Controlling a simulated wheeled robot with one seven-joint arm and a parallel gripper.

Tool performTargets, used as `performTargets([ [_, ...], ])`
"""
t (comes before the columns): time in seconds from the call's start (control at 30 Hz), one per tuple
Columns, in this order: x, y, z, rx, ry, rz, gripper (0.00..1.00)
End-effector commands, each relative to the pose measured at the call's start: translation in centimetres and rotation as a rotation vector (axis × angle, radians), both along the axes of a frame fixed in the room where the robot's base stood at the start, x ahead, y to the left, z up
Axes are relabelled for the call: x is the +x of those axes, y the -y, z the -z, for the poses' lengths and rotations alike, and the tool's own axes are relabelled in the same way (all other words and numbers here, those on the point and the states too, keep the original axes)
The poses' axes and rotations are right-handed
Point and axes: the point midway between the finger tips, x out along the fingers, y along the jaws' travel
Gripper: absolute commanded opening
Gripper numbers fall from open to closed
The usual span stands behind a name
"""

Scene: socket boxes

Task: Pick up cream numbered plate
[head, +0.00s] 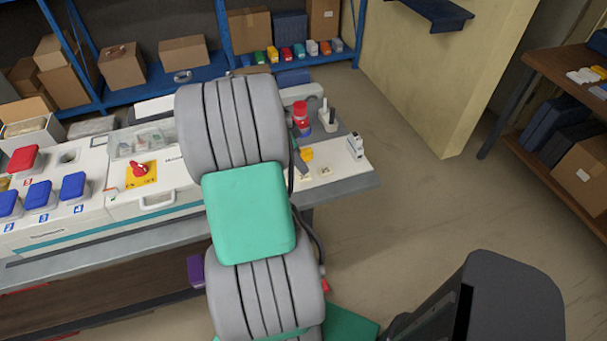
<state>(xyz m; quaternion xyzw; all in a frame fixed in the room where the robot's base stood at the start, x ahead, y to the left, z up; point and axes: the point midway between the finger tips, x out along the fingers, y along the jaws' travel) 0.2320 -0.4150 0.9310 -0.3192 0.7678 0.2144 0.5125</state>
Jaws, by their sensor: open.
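Two small cream pieces with dark marks lie near the right end of the grey table, just right of my arm: one cream plate (304,174) and another cream plate (324,172). Their numbers are too small to read, so I cannot tell which is the numbered plate. My own grey and green arm crosses the middle of the view and covers part of the table. My gripper does not show.
A white socket box with blue caps (73,186) and a red rotary switch (140,170) stands left of my arm. A yellow piece (306,154), a red-and-blue container (302,118) and a white block (355,145) stand near the plates.

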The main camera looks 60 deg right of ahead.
Motion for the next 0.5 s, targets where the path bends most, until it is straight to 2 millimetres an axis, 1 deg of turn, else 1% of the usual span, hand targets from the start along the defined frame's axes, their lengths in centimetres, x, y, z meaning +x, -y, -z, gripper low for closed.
performTargets([
  [0.07, -0.6, 0.3, 1.1, 0.001, -0.003, 0.014, 0.53],
  [0.27, -0.8, 0.8, 3.8, 0.002, -0.001, 0.008, 0.53],
  [0.4, -1.2, 1.4, 6.2, 0.000, 0.000, 0.009, 0.53],
  [0.5, -1.4, 1.6, 7.0, -0.002, 0.002, 0.008, 0.53],
])
